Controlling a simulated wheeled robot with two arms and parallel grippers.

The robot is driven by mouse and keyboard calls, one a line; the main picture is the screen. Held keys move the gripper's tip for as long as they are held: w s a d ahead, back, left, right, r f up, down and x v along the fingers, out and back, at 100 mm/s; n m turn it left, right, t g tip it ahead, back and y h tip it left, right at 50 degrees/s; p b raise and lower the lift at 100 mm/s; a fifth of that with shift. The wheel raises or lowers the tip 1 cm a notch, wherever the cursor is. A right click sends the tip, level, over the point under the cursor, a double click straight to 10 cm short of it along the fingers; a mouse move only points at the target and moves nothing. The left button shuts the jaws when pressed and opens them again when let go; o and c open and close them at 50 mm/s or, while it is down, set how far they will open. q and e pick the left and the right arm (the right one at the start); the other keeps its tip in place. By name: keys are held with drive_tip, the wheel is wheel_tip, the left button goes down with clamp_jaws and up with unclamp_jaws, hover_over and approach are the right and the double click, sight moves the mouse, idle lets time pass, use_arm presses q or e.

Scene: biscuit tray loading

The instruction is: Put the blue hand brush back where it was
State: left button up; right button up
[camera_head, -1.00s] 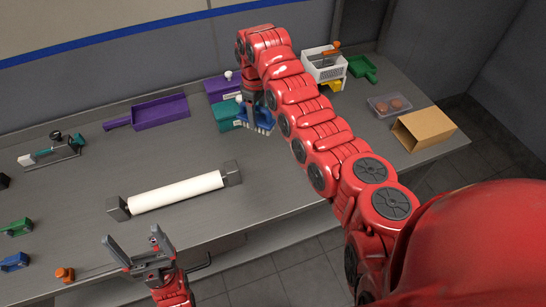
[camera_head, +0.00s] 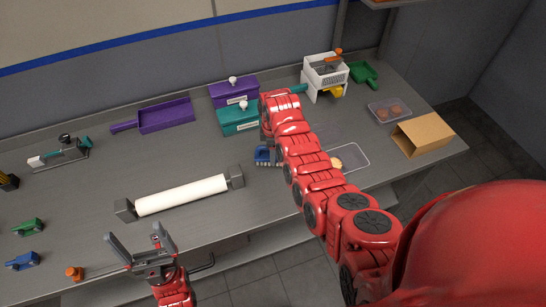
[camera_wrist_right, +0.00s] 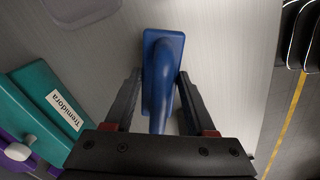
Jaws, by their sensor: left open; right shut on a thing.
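The blue hand brush (camera_head: 264,157) is in my right gripper, in front of the teal box; much of it is hidden by the arm in the head view. In the right wrist view the brush (camera_wrist_right: 163,65) shows its blue back and handle between the two dark fingers of my right gripper (camera_wrist_right: 160,85), which is shut on it. I cannot tell whether the bristles touch the table. My left gripper (camera_head: 145,250) is open and empty near the table's front edge, in front of the white roller.
A teal box (camera_head: 237,121) and a purple box (camera_head: 232,91) stand behind the brush. The white roller (camera_head: 181,195) lies to its left. A clear tray (camera_head: 359,160) with a biscuit is right of my arm. A purple dustpan (camera_head: 165,116) lies back left, with bare table in front.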

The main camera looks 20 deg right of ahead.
drive_tip(key=shift+s+f, duration=0.15)
drive_tip(key=shift+f, duration=0.2)
wheel_tip(320, 180, down, 2)
drive_tip(key=shift+f+p, duration=0.1)
drive_tip(key=shift+p, duration=0.25)
drive_tip(key=shift+f, duration=0.2)
drive_tip(key=shift+f, duration=0.2)
drive_tip(key=o, duration=1.3)
drive_tip(key=shift+r, duration=0.1)
